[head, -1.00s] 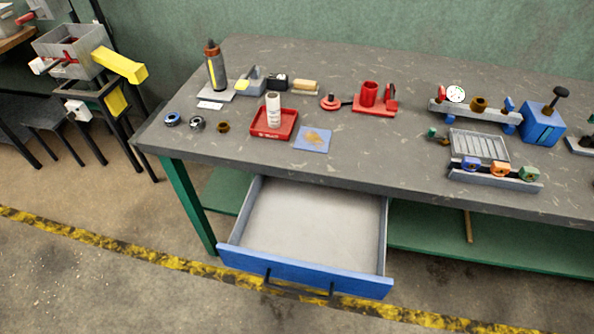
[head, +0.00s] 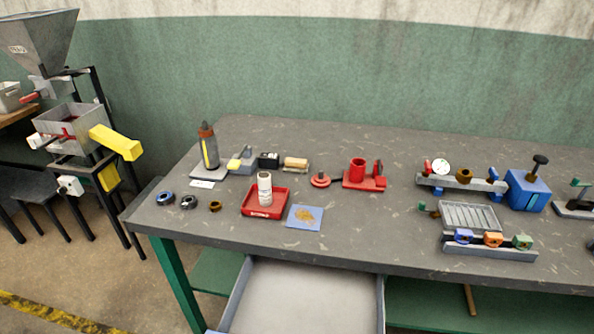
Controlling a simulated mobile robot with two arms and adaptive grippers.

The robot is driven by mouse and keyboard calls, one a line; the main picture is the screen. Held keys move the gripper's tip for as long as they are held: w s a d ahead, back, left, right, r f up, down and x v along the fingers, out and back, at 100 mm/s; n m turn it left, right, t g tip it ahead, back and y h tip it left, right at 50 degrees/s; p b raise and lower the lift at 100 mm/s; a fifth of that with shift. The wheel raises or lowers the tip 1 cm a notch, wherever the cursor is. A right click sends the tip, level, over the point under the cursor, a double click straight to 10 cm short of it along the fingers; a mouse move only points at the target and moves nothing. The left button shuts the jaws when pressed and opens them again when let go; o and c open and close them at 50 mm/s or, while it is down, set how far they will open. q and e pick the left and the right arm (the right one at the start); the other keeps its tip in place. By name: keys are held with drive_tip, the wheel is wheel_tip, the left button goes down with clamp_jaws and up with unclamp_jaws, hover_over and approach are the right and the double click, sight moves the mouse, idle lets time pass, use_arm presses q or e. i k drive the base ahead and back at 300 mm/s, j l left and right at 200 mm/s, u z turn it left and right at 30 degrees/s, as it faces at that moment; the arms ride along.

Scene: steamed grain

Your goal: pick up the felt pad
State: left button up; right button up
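A flat blue square (head: 298,224) with a tan patch on it lies on the workbench (head: 360,240) near its front edge, just right of the red tray; it looks like a soft pad or cloth. A small beige block (head: 296,162) with a brown underside lies farther back beside a black item. I cannot tell for certain which of these two is the felt pad. Neither of my grippers shows in the head view.
The red tray (head: 280,207) holds a white bottle (head: 264,188). Several small rings lie left of it. A dark bottle (head: 208,146) stands behind. A red fixture (head: 366,178) stands right of centre. An open drawer (head: 300,295) juts out below the bench front.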

sight(299, 166)
drive_tip(key=k, duration=0.95)
drive_tip(key=k+j+z, duration=0.15)
drive_tip(key=z, duration=1.2)
drive_tip(key=i+j, duration=0.1)
drive_tip(key=j, duration=0.45)
drive_tip(key=i+j, duration=0.1)
drive_tip(key=j, duration=0.45)
drive_tip(key=i+j, duration=0.1)
drive_tip(key=j, duration=0.45)
drive_tip(key=i+j, duration=0.1)
drive_tip(key=j, duration=0.45)
drive_tip(key=i+j, duration=0.1)
drive_tip(key=j, duration=0.45)
drive_tip(key=i+j, duration=0.1)
drive_tip(key=j, duration=0.5)
drive_tip(key=i+j, duration=0.1)
drive_tip(key=j, duration=0.45)
drive_tip(key=i+z, duration=0.05)
